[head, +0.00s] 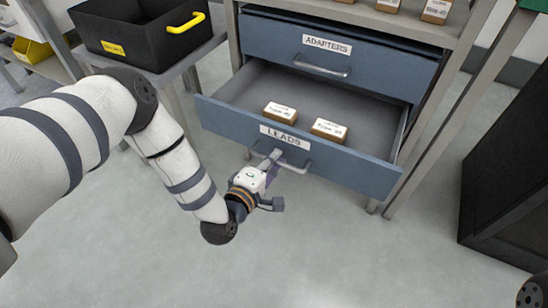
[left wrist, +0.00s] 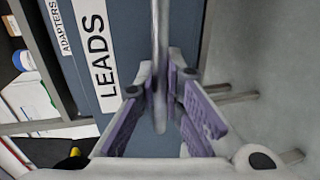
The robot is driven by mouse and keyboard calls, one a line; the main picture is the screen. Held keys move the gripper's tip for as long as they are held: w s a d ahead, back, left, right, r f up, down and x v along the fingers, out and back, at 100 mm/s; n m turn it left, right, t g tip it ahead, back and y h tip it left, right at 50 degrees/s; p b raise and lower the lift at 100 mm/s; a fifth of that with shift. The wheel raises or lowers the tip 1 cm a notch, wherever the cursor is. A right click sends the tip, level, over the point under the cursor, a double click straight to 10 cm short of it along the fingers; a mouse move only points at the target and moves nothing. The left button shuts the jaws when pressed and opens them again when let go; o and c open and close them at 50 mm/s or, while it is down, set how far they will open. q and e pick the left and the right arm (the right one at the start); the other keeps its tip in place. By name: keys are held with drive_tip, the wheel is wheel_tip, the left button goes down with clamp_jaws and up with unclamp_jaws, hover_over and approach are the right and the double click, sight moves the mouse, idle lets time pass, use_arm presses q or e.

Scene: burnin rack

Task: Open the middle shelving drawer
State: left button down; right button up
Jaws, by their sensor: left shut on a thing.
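The shelving unit has a blue drawer labelled LEADS (head: 350,172), which stands pulled out below a shut blue drawer labelled ADAPTERS (head: 385,73). Two small labelled boxes lie inside the open drawer, a left one (head: 280,112) and a right one (head: 328,130). My left gripper (head: 270,163) is at the front of the LEADS drawer, shut on its bar handle (head: 300,169). In the left wrist view the handle (left wrist: 160,35) runs between the purple finger pads of the gripper (left wrist: 162,85). My right gripper is not in view.
A black bin (head: 150,40) with a yellow handle stands on a grey table at the upper left. Small boxes (head: 436,10) stand on the shelf above the drawers. A dark cabinet (head: 515,170) stands at the right. The floor (head: 330,250) before the drawer is clear.

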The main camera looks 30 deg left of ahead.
use_arm(q)
drive_tip(key=c, duration=1.7)
unclamp_jaws()
drive_tip(key=shift+s, duration=0.15)
drive_tip(key=v, duration=1.1)
drive_tip(key=shift+s, duration=0.35)
drive_tip(key=shift+r, duration=0.1)
